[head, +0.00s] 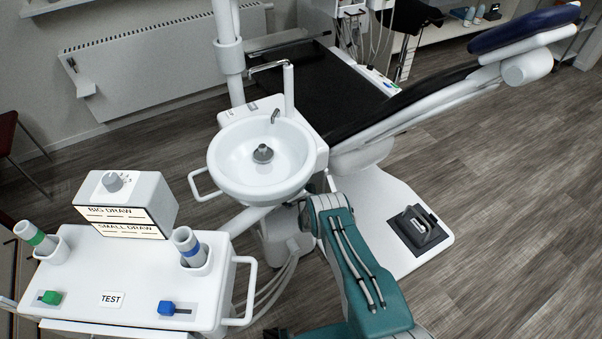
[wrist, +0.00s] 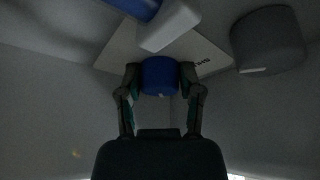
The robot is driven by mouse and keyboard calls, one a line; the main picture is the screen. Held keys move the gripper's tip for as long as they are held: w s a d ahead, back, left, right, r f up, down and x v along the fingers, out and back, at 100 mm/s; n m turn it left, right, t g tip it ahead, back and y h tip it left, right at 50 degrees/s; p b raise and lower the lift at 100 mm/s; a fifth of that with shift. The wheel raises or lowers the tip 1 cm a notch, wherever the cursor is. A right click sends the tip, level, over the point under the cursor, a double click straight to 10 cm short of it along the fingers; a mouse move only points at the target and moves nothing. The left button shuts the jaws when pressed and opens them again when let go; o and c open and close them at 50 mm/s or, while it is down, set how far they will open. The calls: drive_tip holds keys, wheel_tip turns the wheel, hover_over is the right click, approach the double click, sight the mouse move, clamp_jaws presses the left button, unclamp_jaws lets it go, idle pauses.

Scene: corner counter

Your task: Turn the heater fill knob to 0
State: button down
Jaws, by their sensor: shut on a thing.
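In the wrist view my gripper (wrist: 160,82) is shut on a blue round knob (wrist: 160,74), one finger on each side of it. A small pale mark shows low on the knob's face. A larger grey round knob (wrist: 268,42) with a pale mark stands to the right, apart from the fingers. No legible name shows on either, so I cannot tell which is the heater fill knob. No 0 can be read in the wrist view. My gripper is not visible in the head view; only my teal arm shows there.
In the wrist view a white block (wrist: 170,25) sits just above the held knob, before a pale lettered panel (wrist: 212,57). In the head view are a white basin (head: 235,170), a tray unit (head: 75,312), a box with a numbered dial (head: 112,182) and a wall radiator (head: 150,65).

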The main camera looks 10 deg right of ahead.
drive_tip(key=shift+d+f+n+t+y, duration=0.15)
drive_tip(key=shift+n+y, duration=0.4)
drive_tip(key=shift+n, duration=0.6)
drive_tip(key=shift+r+n+t+y, duration=0.1)
drive_tip(key=shift+n+t+y, duration=0.3)
drive_tip(key=shift+n, duration=0.8)
drive_tip(key=shift+d+f+n+t+y, duration=0.1)
drive_tip(key=shift+n+y, duration=0.55)
drive_tip(key=shift+n, duration=0.5)
drive_tip(key=shift+w, duration=0.1)
drive_tip(key=shift+c, duration=1.3)
unclamp_jaws()
drive_tip(key=shift+a, duration=0.1)
drive_tip(key=v, duration=0.7)
drive_tip(key=shift+s, duration=0.25)
drive_tip(key=shift+f, duration=0.15)
